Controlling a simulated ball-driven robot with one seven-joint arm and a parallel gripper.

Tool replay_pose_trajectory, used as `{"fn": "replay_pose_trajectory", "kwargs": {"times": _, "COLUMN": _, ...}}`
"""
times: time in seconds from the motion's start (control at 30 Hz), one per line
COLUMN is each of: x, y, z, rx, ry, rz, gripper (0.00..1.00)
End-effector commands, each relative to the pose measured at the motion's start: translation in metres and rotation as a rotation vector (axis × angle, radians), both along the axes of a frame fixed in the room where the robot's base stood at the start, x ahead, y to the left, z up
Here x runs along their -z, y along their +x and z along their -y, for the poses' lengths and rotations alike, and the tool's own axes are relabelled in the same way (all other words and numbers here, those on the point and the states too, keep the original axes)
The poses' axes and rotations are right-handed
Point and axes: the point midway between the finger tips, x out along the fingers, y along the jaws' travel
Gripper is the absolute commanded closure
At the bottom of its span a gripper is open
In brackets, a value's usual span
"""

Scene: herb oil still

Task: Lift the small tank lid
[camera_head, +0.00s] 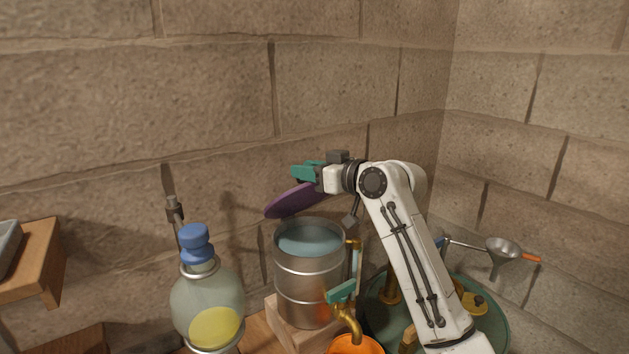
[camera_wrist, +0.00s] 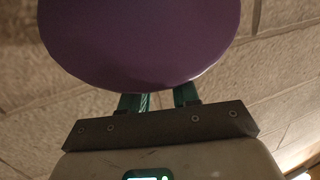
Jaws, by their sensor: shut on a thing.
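The purple disc-shaped tank lid (camera_head: 290,201) is held tilted above the small metal tank (camera_head: 308,270), apart from its rim. The tank is open at the top and shows bluish liquid inside. My gripper (camera_head: 304,172) has teal fingers and is shut on the lid, above and to the right of its middle in the head view. In the wrist view the lid (camera_wrist: 140,40) fills the upper part, in front of the teal fingers (camera_wrist: 160,103). The lid hides the fingertips and the exact point of grip.
A glass flask with yellow liquid and a blue stopper (camera_head: 207,300) stands left of the tank. A brass tap with a teal handle (camera_head: 341,292) is at the tank's front right, above an orange vessel (camera_head: 355,345). A funnel (camera_head: 503,249) is at the right. Stone walls stand close behind.

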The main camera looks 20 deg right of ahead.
Motion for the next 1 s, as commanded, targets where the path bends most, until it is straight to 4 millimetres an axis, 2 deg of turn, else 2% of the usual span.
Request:
{"fn": "replay_pose_trajectory", "kwargs": {"times": 0.3, "x": -0.0023, "y": 0.0095, "z": -0.0009, "rx": 0.004, "ry": -0.001, "rz": -0.006, "gripper": 1.0}}
{"fn": "replay_pose_trajectory", "kwargs": {"times": 0.77, "x": 0.0018, "y": 0.0106, "z": 0.0, "rx": 0.006, "ry": -0.003, "rz": -0.013, "gripper": 1.0}}
{"fn": "replay_pose_trajectory", "kwargs": {"times": 0.8, "x": 0.0021, "y": 0.0105, "z": 0.0, "rx": 0.006, "ry": -0.003, "rz": -0.013, "gripper": 0.71}}
{"fn": "replay_pose_trajectory", "kwargs": {"times": 1.0, "x": 0.001, "y": 0.0103, "z": -0.0008, "rx": 0.004, "ry": -0.003, "rz": -0.011, "gripper": 0.52}}
